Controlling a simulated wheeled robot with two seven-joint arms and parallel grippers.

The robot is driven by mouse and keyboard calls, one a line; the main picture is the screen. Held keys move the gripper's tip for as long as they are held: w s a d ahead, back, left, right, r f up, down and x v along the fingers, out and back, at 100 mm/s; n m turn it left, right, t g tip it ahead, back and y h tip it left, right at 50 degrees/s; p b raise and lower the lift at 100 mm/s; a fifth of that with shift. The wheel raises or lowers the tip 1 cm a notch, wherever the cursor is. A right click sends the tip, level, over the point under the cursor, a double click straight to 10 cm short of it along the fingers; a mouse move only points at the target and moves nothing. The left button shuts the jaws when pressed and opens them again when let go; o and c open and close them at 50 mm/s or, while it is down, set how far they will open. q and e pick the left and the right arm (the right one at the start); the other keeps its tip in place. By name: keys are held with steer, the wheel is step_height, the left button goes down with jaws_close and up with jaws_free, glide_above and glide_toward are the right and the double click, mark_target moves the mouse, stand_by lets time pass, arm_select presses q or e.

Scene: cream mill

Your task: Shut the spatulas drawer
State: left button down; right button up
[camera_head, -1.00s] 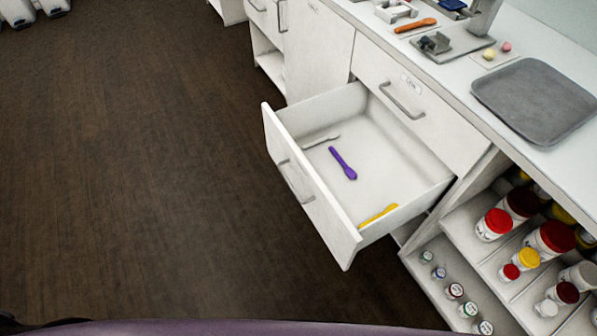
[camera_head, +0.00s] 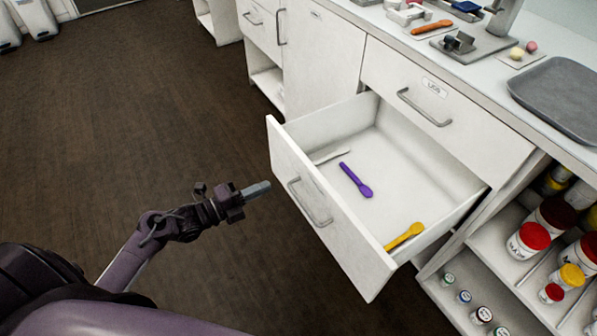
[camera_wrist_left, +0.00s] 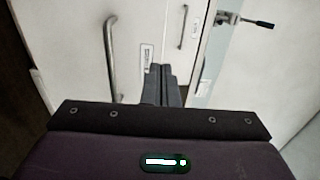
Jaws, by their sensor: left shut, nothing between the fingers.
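The open drawer (camera_head: 330,218) sticks out from the white cabinet in the head view, with its grey bar handle (camera_head: 309,203) on the front. Inside lie a purple spatula (camera_head: 355,180), a yellow spatula (camera_head: 404,236) and a pale one (camera_head: 332,155). My left gripper (camera_head: 262,188) is shut and empty, in front of the drawer face and left of the handle, apparently apart from it. In the left wrist view the shut fingers (camera_wrist_left: 163,85) point at white fronts, with a bar handle (camera_wrist_left: 110,55) to their left. My right gripper is not in view.
A closed drawer (camera_head: 440,105) sits above the open one. Open shelves (camera_head: 500,260) with several jars are at the right. The counter holds a grey tray (camera_head: 562,98) and an orange-handled tool (camera_head: 431,27). The dark floor (camera_head: 130,120) at left is clear.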

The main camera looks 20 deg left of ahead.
mark_target(306, 167)
arm_select(q)
steer(key=x, duration=1)
steer(key=shift+w+d, duration=0.1)
steer(key=shift+w, duration=0.1)
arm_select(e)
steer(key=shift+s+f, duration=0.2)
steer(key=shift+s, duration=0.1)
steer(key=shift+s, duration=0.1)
arm_select(q)
steer(key=shift+f, duration=0.1)
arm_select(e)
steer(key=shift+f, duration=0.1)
